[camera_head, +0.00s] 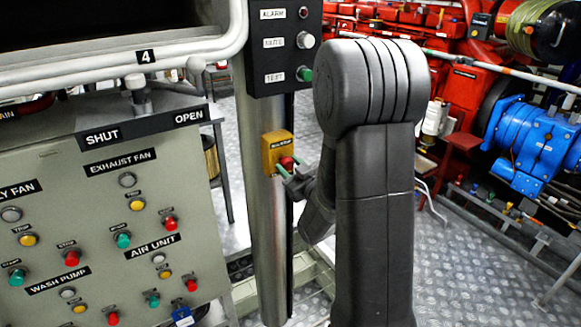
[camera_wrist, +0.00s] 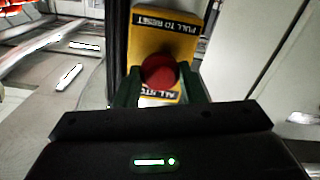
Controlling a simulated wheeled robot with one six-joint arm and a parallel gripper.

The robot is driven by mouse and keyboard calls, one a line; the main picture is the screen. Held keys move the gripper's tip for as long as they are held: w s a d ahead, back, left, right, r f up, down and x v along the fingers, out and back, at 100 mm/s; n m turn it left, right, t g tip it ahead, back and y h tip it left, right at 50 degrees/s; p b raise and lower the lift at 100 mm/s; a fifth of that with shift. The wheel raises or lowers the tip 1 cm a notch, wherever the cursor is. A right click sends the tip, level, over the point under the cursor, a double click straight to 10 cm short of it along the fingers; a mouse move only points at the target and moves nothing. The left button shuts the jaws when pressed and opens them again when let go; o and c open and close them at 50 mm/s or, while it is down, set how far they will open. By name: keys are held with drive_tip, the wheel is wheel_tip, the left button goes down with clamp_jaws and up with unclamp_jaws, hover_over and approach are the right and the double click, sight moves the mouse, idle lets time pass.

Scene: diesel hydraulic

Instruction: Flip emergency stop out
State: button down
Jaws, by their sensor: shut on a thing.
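The emergency stop is a yellow box (camera_head: 275,147) on a grey metal post, with a red round button (camera_head: 287,162) on its front. In the wrist view the yellow box (camera_wrist: 163,30) shows "PULL TO RESET" and a partly covered "ALL STOP" label, both upside down. My gripper (camera_head: 286,168) is at the button, its green fingers on either side of it. In the wrist view my gripper (camera_wrist: 158,85) is shut on the red button (camera_wrist: 159,71). The fingers hide part of the box's face, and how far the button stands out cannot be told.
A grey control panel (camera_head: 90,230) with several coloured buttons stands left of the post (camera_head: 253,215). A black alarm panel (camera_head: 284,60) is above the yellow box. Red machinery and a blue motor (camera_head: 530,140) stand at right. The plated floor (camera_head: 470,255) is open at lower right.

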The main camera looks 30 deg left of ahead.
drive_tip(key=shift+s+d+f+b, duration=0.15)
drive_tip(key=shift+d+f+b, duration=0.1)
drive_tip(key=shift+b, duration=0.3)
drive_tip(key=shift+s+d+r+b, duration=0.1)
drive_tip(key=shift+s+d+b, duration=0.2)
drive_tip(key=shift+d+b, duration=0.3)
drive_tip(key=c, duration=0.9)
unclamp_jaws()
drive_tip(key=shift+r, duration=0.1)
drive_tip(key=shift+d, duration=0.1)
drive_tip(key=b+v, duration=0.2)
drive_tip(key=v, duration=1.1)
drive_tip(key=shift+s+d, duration=0.25)
drive_tip(key=shift+d, duration=0.05)
